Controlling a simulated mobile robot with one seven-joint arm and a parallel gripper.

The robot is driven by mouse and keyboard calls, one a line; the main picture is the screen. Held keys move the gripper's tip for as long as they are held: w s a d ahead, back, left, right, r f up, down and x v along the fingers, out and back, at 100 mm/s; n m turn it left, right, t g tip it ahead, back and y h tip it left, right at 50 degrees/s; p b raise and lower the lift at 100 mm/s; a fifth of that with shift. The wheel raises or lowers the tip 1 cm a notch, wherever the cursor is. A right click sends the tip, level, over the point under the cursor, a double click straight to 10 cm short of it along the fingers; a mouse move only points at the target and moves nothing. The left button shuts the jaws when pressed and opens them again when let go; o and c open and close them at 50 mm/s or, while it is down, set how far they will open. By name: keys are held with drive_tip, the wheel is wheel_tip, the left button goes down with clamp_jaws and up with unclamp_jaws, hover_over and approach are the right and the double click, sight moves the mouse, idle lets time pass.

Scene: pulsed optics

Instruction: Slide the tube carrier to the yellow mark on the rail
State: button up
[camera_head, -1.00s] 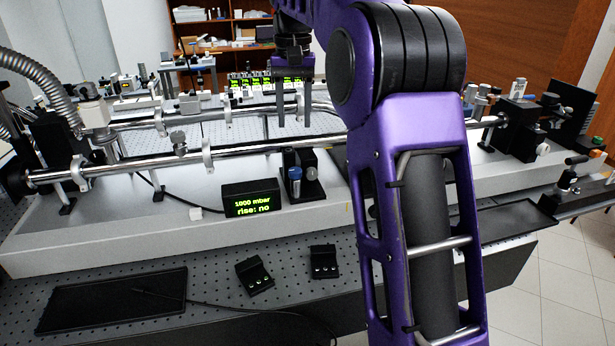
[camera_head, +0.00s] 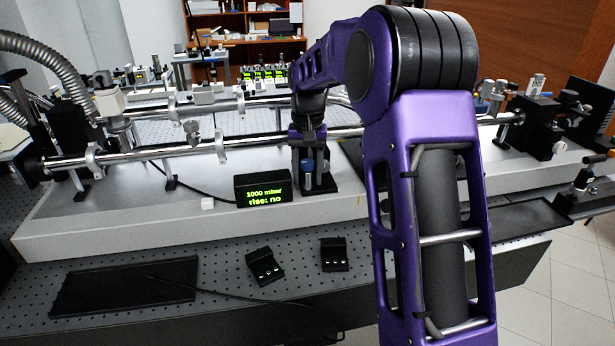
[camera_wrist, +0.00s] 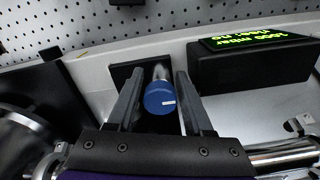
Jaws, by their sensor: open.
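My gripper (camera_head: 308,150) is open and points down over a small black stand (camera_head: 322,185) with a blue knob (camera_head: 308,166). In the wrist view its fingers (camera_wrist: 154,78) lie on either side of the blue knob (camera_wrist: 160,97), with gaps beside it. A long chrome rail (camera_head: 250,141) runs left to right behind the stand. A metal clamp with a knob (camera_head: 192,129) sits on the rail at left. I cannot tell for sure which part is the tube carrier.
A black readout box (camera_head: 263,189) showing "1000 mbar, rise: no" stands just left of the black stand. Two small black boxes (camera_head: 265,266) and a dark flat pad (camera_head: 125,284) lie on the perforated table in front. A ribbed hose (camera_head: 45,58) curves at left.

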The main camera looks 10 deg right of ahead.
drive_tip(key=shift+f, duration=0.35)
clamp_jaws()
drive_tip(key=shift+r, duration=0.1)
idle(1.1)
